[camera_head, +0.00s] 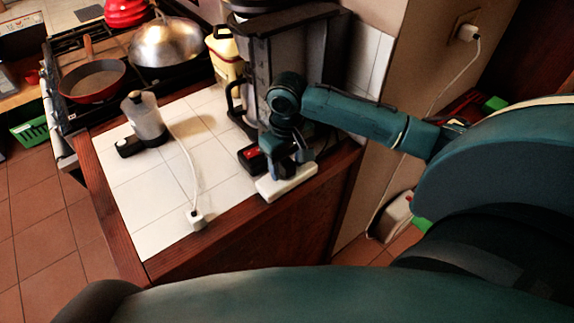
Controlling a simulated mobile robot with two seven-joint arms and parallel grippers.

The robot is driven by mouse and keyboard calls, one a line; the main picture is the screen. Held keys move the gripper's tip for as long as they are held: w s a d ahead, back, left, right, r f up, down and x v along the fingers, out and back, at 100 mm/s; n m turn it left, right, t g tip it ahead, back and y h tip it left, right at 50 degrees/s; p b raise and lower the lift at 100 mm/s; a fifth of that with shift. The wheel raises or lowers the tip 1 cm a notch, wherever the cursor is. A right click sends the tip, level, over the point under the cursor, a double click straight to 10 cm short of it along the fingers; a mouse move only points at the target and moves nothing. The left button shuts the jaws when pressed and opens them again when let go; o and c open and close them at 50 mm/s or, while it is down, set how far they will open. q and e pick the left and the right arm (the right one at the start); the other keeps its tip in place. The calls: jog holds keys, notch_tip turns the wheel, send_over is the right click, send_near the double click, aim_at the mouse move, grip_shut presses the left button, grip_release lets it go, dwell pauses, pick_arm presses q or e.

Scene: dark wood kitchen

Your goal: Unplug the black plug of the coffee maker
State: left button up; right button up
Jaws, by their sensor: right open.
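The dark coffee maker (300,62) stands at the back right of the tiled counter. A white socket block (287,184) lies in front of it, near the counter's right wooden edge. My right gripper (287,162) comes in from the right and points down just over this block, with its jaws open. The black plug cannot be made out; the gripper covers the part of the block where it may sit. I cannot tell whether the fingers touch anything. My left gripper is not in view.
A white plug (196,219) with a white cord lies at the counter's front. A small white and grey appliance (145,116) stands on the left. A black box with a red switch (252,157) sits beside my gripper. A stove with a pan (93,80) is at the back left.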

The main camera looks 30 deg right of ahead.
aim_at(287, 162)
jog(key=shift+c, duration=0.3)
grip_shut()
dwell(0.6)
jog(key=shift+r, duration=0.15)
jog(key=shift+r, duration=2.9)
